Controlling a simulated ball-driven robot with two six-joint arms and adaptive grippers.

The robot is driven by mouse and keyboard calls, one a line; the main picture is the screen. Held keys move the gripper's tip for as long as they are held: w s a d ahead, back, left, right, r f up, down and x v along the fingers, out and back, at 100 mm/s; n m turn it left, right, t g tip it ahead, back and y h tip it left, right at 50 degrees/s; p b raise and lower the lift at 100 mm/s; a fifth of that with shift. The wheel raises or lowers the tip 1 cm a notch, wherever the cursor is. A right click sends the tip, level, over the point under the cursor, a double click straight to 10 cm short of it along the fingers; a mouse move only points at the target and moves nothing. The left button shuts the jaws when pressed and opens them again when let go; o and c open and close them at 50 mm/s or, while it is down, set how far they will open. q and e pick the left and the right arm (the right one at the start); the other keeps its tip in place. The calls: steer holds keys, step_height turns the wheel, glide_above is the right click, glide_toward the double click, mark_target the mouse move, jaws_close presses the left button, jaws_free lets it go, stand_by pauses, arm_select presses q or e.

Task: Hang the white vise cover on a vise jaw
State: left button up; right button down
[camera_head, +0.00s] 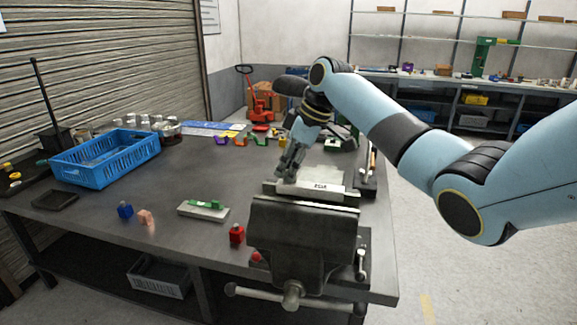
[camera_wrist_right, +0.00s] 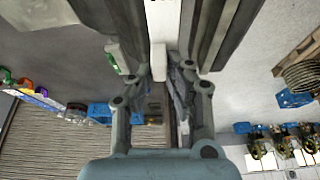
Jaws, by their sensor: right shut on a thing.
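The white vise cover (camera_head: 320,189) is a long pale strip with dark lettering. In the head view it lies along the top of the vise (camera_head: 305,228), behind the broad front jaw. I cannot tell whether it rests on a jaw or is held just above. My right gripper (camera_head: 285,176) reaches down from behind and is shut on the cover's left end. In the right wrist view the white cover (camera_wrist_right: 163,22) runs up from between the fingers (camera_wrist_right: 159,65), with dark jaw bars on either side. The left gripper is not in view.
A blue crate (camera_head: 118,160) stands at the table's left. A blue block (camera_head: 125,210), a pink block (camera_head: 146,217), a grey plate with a green part (camera_head: 190,209) and a red block (camera_head: 237,234) lie near the front. The table's middle is mostly clear.

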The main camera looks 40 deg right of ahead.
steer(key=shift+f+p, duration=0.1)
steer(key=shift+p, duration=0.2)
stand_by(0.5)
steer(key=c, duration=1.2)
jaws_free()
steer(key=shift+r, duration=4)
